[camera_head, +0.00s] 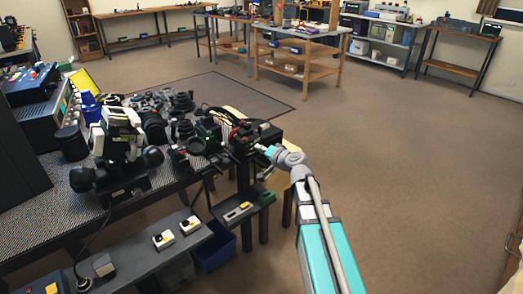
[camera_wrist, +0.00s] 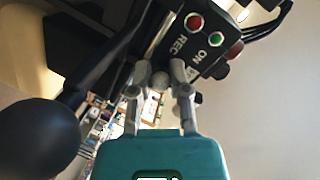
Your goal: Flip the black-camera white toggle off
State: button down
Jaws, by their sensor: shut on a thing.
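The black camera (camera_wrist: 205,45) fills the upper middle of the wrist view. Its panel has a red button by REC, a green button by ON, and a larger red knob at its right edge. In the head view the black camera (camera_head: 252,138) sits at the right end of the cluttered bench. My gripper (camera_wrist: 160,76) is at the camera's lower edge, its two grey fingers closed around a pale rounded piece. This looks like the white toggle (camera_wrist: 158,80), but the fingers partly hide it, and its on or off position cannot be read. My gripper also shows in the head view (camera_head: 268,151).
A large black rounded part (camera_wrist: 37,140) lies close at left in the wrist view. Lenses and other camera gear crowd the bench (camera_head: 75,205). A lower shelf (camera_head: 150,255) holds small white-and-yellow switch boxes. The carpet to the right is clear.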

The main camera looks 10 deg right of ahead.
jog(key=c, duration=0.6)
grip_release()
jog(key=shift+w+d+n+g+y, duration=0.15)
jog(key=shift+n+g+y, duration=0.25)
jog(key=shift+y, duration=0.1)
